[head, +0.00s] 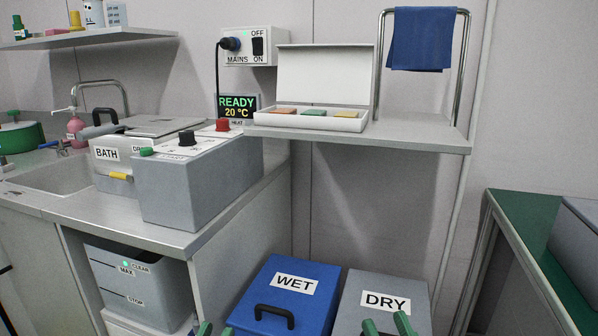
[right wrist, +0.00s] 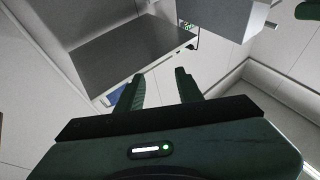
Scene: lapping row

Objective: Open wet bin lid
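The wet bin (head: 256,287) stands low at the bottom centre of the head view, with a blue lid labelled WET (head: 318,302). The lid lies shut, and a black handle (head: 274,314) stands on it. My left gripper (head: 216,330) shows only its green fingertips at the bottom edge, left of the handle and apart from it. They stand apart with nothing seen between them. My right gripper (head: 388,326) is in front of the grey dry bin, right of the handle. In the right wrist view its fingers (right wrist: 158,88) are spread and empty.
The grey dry bin (head: 358,290) stands right beside the wet bin. A counter with a grey box (head: 200,182) is at left, over a grey tub (head: 150,292). A shelf (head: 420,136) overhangs behind the bins. A green-topped table (head: 530,215) is at right.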

